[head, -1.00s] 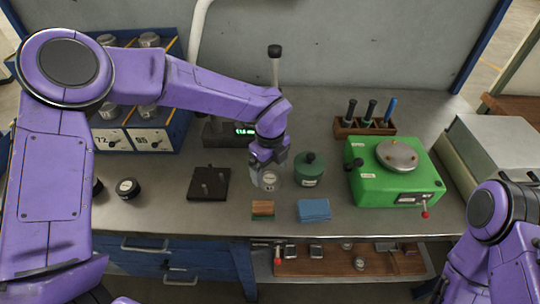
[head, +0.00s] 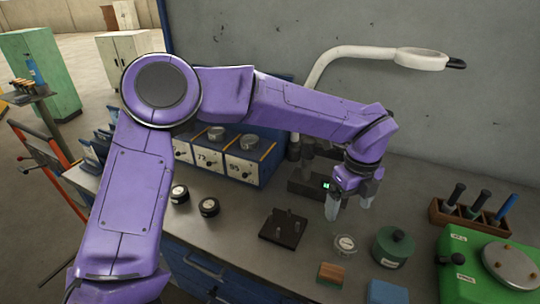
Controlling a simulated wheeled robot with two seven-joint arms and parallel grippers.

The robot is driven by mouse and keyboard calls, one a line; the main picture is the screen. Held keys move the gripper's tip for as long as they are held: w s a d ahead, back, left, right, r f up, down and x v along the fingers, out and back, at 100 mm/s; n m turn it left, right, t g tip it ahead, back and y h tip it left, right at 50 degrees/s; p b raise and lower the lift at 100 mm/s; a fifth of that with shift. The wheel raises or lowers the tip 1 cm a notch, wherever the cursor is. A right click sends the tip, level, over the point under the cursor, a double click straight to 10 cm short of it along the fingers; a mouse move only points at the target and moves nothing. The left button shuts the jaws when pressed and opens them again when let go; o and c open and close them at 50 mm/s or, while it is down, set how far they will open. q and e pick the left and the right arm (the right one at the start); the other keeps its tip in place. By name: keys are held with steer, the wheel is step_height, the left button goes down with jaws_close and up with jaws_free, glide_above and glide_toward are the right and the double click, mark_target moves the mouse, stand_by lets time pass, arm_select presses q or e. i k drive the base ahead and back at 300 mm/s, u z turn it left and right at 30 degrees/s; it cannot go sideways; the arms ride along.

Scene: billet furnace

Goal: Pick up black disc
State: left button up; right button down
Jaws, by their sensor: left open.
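Two small black discs with pale round labels lie on the grey bench left of centre: one black disc (head: 179,194) is farther left, the other black disc (head: 209,207) is nearer the black pegged plate (head: 283,228). My left gripper (head: 349,206) is open, pointing down, well to the right of both discs. Its fingers hang above the bench near a small round clear-and-silver piece (head: 344,244), with nothing seen between them. My right gripper is out of view.
Blue-framed drawers (head: 247,160) stand behind the discs. A green lidded pot (head: 393,247), wooden block (head: 331,275), blue block (head: 388,292), tool rack (head: 470,216) and green machine (head: 490,265) fill the right side. Bare bench lies between the discs and the pegged plate.

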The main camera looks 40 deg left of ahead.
mark_target(209, 207)
steer(key=u, duration=1.75)
